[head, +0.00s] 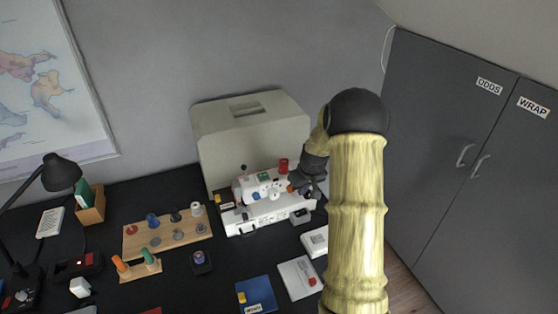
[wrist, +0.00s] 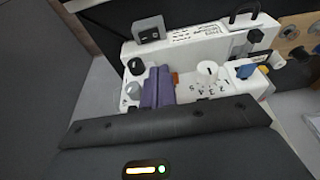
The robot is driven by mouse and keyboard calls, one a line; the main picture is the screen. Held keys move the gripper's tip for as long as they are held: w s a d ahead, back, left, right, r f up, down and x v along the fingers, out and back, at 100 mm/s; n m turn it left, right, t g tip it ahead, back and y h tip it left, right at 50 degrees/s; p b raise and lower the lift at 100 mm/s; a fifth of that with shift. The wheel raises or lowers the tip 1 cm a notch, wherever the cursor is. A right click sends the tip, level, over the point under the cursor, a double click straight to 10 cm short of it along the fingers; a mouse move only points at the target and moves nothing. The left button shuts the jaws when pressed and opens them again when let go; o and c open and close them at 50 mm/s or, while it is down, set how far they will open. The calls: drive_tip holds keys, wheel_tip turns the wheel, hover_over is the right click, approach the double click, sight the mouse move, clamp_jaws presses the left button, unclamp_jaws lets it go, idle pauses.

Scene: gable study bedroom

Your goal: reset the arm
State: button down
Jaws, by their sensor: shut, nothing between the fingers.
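My arm rises at the right of the head view and bends down to my dark gripper (head: 307,190) at the right end of a white sewing machine (head: 262,208). In the wrist view my gripper (wrist: 158,72) shows as two purplish fingers pressed together, with nothing visible between them. The white sewing machine (wrist: 195,45) lies behind and around the fingertips, with dark knobs and a white dial close by. I cannot tell whether the fingers touch it.
A large beige cover (head: 250,135) stands behind the machine. A wooden peg board (head: 165,236), a blue booklet (head: 257,290) and white boxes (head: 300,277) lie on the black desk. A black lamp (head: 62,172) stands left. Grey cupboards (head: 440,130) close off the right side.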

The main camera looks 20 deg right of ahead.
drive_tip(key=s+a+r, duration=0.5)
drive_tip(key=s+a, duration=0.4)
drive_tip(key=s, duration=0.3)
drive_tip(key=s+a+r, duration=0.6)
drive_tip(key=s+a, duration=0.3)
drive_tip(key=s, duration=0.3)
drive_tip(key=shift+a+g, duration=0.2)
drive_tip(key=shift+g, duration=0.1)
drive_tip(key=shift+r, duration=0.1)
